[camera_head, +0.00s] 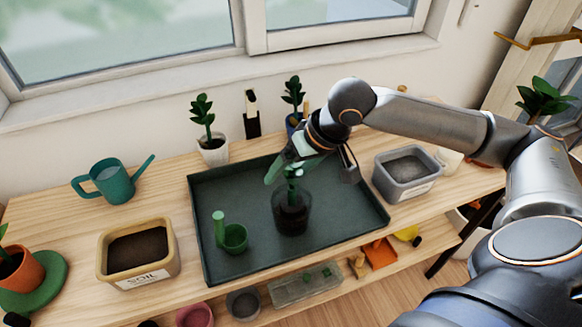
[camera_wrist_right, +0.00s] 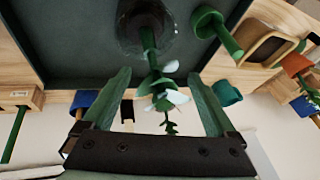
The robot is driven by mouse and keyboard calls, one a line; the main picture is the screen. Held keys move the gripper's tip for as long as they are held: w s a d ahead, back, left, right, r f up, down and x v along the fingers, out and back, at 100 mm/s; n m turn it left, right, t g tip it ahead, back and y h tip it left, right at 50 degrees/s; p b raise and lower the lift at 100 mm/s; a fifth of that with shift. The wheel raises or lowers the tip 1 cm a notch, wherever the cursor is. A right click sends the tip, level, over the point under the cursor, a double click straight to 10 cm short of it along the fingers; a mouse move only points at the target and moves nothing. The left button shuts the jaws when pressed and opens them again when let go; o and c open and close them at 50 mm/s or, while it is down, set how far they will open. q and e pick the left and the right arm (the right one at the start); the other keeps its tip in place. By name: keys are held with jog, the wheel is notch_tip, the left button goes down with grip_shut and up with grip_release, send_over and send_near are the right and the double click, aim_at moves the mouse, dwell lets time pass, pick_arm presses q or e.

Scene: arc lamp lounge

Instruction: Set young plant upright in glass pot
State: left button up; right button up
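The young plant (camera_head: 292,190) stands about upright in the dark, see-through glass pot (camera_head: 292,217) on the dark green tray (camera_head: 345,225). Soil shows inside the pot. My right gripper (camera_head: 291,171) is above the pot, with its green fingers around the plant's upper part. In the right wrist view the plant (camera_wrist_right: 158,84) rises from the pot (camera_wrist_right: 146,30) between the fingers (camera_wrist_right: 160,98). The fingers are wide apart, with gaps on both sides of the stem. My left gripper is not in view.
A green scoop-like cup (camera_head: 234,238) is on the tray left of the pot. A soil box (camera_head: 135,275) and teal watering can (camera_head: 115,182) stand left of the tray. A grey bin (camera_head: 405,185) stands right. Potted plants (camera_head: 213,150) line the back.

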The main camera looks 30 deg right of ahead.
jog(key=shift+o, duration=0.3)
jog(key=shift+r, duration=0.1)
jog(key=shift+r, duration=0.25)
jog(key=p+v, duration=0.1)
jog(key=v, duration=1.1)
jog(key=shift+r, duration=0.2)
